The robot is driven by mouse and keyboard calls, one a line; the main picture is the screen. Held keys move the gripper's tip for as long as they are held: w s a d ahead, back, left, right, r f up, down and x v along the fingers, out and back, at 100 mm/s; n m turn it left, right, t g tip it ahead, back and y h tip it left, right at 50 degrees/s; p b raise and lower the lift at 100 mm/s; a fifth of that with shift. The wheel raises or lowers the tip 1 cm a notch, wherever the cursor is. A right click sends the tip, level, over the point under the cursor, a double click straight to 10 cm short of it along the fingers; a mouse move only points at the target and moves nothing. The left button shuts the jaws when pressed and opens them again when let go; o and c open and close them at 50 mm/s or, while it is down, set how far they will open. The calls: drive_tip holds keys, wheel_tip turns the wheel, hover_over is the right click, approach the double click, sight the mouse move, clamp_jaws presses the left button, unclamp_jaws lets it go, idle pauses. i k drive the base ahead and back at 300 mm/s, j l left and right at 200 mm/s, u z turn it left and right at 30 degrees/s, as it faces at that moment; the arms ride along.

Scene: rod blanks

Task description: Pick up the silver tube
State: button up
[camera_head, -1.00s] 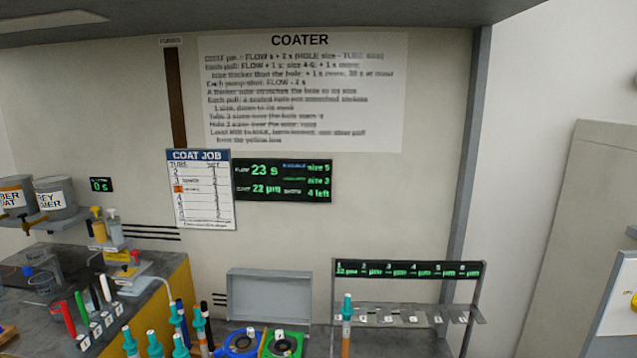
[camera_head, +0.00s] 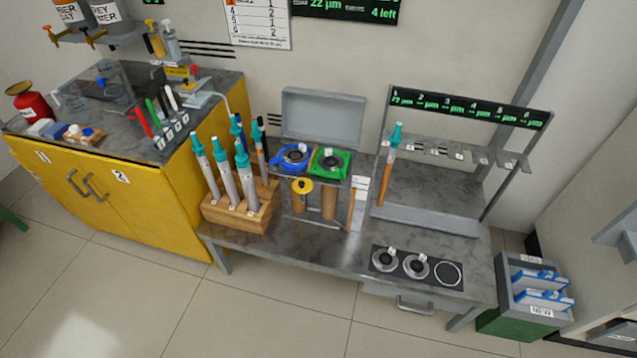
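Three silver tubes with teal caps stand upright, leaning slightly in the picture, in a wooden block (camera_head: 238,216) on the grey bench. They are a left one (camera_head: 207,170), a middle one (camera_head: 227,178) and a right one (camera_head: 247,182). Darker pieces stand behind them: a blue one (camera_head: 236,128) and a black one (camera_head: 264,146). I cannot tell which silver tube is meant. An orange-brown tube (camera_head: 386,170) with a teal cap hangs at position 1 of the numbered rack. My gripper is not in view.
The numbered rack (camera_head: 484,198) stands further right. A yellow cabinet (camera_head: 185,200) adjoins the bench at left. A green bin (camera_head: 510,326) stands at right. The tiled floor in front is clear.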

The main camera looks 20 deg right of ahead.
sight(219, 153)
drive_tip(key=i+j+u, duration=0.35)
drive_tip(key=i, duration=0.15)
drive_tip(key=i+u, duration=0.75)
drive_tip(key=i, duration=0.25)
